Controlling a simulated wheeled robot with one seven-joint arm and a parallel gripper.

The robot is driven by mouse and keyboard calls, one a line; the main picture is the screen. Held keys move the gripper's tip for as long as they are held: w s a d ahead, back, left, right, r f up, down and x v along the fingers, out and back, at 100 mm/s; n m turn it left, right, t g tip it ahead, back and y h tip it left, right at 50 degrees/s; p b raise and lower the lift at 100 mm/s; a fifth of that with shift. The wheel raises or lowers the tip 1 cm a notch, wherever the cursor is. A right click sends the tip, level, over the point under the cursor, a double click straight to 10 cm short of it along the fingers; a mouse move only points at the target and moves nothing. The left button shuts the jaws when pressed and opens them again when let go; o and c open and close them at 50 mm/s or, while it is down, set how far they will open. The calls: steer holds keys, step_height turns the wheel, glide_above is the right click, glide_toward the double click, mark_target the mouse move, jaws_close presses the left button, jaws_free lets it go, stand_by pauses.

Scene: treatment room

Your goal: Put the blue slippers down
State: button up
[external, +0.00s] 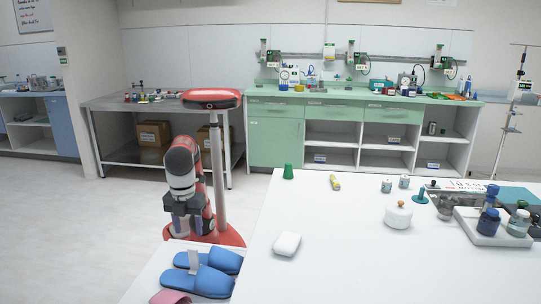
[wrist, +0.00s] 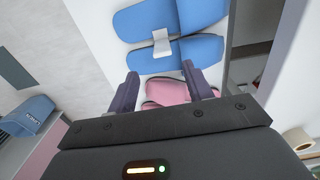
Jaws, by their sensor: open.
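The pair of blue slippers (external: 208,280) lies on a white surface at the lower left of the external view, with a white clip or tag (external: 193,262) across it. In the wrist view the blue slippers (wrist: 200,50) lie side by side, just beyond my fingertips, and the white piece (wrist: 161,42) shows at their middle. My gripper (wrist: 160,70) is open, with nothing held between its fingers. In the external view my gripper (external: 187,228) hangs above and behind the slippers. Any contact with them cannot be told.
Pink slippers (wrist: 166,91) lie beside the blue ones, partly hidden by my gripper. A white table (external: 350,270) stands right of the slippers, with a white soap-like block (external: 287,244) near its left edge. A blue container (wrist: 28,117) is at the wrist view's left.

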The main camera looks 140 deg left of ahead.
steer(key=shift+r, duration=0.45)
steer(key=s+a+f+n+t, duration=0.1)
steer(key=s+a+f+n, duration=0.2)
steer(key=a, duration=0.5)
steer(key=s+a+f+n+t+h, duration=0.1)
steer(key=s+a+f+n+t, duration=0.1)
steer(key=s+a+f, duration=0.4)
steer(key=shift+s+a+f+n+t+h, duration=0.15)
steer(key=shift+a+f+n+t+h, duration=0.15)
steer(key=shift+a+f+n, duration=0.5)
steer(key=s+f, duration=0.1)
steer(key=f, duration=0.1)
steer(key=s+a+f+n+t+y, duration=0.1)
steer(key=s+f, duration=0.1)
steer(key=s+a+f+n+t, duration=0.1)
steer(key=s+f, duration=0.1)
steer(key=f, duration=0.1)
steer(key=shift+s+a+f+y, duration=0.1)
steer(key=shift+s+a+y, duration=0.1)
steer(key=shift+s+y, duration=0.1)
steer(key=shift+c, duration=1.1)
steer(key=shift+f, duration=0.25)
steer(key=c, duration=0.5)
